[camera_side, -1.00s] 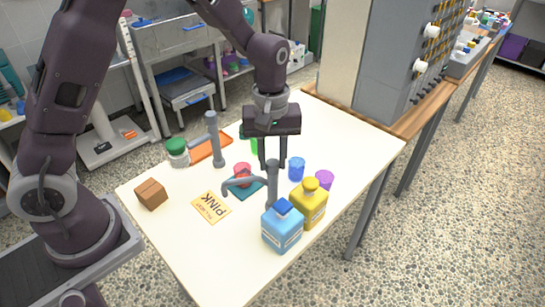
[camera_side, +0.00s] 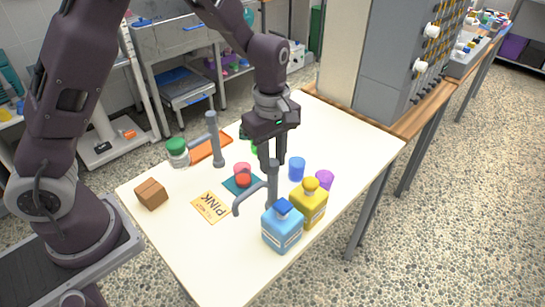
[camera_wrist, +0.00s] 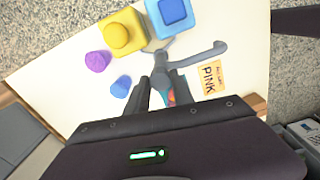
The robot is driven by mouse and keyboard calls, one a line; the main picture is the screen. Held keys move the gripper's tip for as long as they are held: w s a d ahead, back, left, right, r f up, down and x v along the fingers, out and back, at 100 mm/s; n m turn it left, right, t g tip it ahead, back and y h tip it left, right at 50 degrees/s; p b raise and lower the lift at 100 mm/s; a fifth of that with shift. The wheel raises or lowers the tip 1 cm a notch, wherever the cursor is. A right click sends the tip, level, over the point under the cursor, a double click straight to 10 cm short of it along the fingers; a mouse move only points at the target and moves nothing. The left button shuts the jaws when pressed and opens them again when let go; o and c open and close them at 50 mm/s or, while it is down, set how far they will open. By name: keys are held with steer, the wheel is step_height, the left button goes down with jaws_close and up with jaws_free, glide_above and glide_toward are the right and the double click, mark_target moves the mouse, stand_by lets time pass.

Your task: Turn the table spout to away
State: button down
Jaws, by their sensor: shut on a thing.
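The table spout is a grey upright post (camera_side: 273,188) with a curved pipe (camera_side: 249,198) that points to the front left, clear of the red cup. In the wrist view its pipe (camera_wrist: 202,54) reaches right past the card. My gripper (camera_side: 272,166) points down at the top of the post. It also shows in the wrist view (camera_wrist: 162,84), its fingers shut on a grey part of the spout, which they partly hide. The red cup (camera_side: 243,179) stands on a teal mat (camera_side: 230,186) behind the pipe.
A blue bottle (camera_side: 282,228) and a yellow bottle (camera_side: 309,207) stand close by the spout. A blue cup (camera_side: 297,169), a purple cup (camera_side: 324,180), a PINK card (camera_side: 211,207) and a brown box (camera_side: 151,194) surround it. A second grey post (camera_side: 215,140) stands further back.

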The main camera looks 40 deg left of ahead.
steer(key=shift+r, duration=0.1)
stand_by(0.3)
steer(key=c, duration=1.1)
jaws_free()
step_height(320, 180, up, 7)
steer(key=shift+f, duration=0.1)
steer(key=shift+s+r, duration=0.1)
steer(key=shift+r, duration=0.15)
steer(key=s+a+r+m+t+h, duration=0.1)
steer(key=s+a+r+m+t, duration=0.1)
steer(key=s+r+m, duration=0.55)
steer(key=s+a+r+m+t+y, duration=0.1)
steer(key=s+a+r+m+t, duration=0.1)
steer(key=s+m, duration=0.6)
steer(key=s+r+t, duration=0.1)
steer(key=s, duration=0.6)
steer(key=shift+m, duration=0.35)
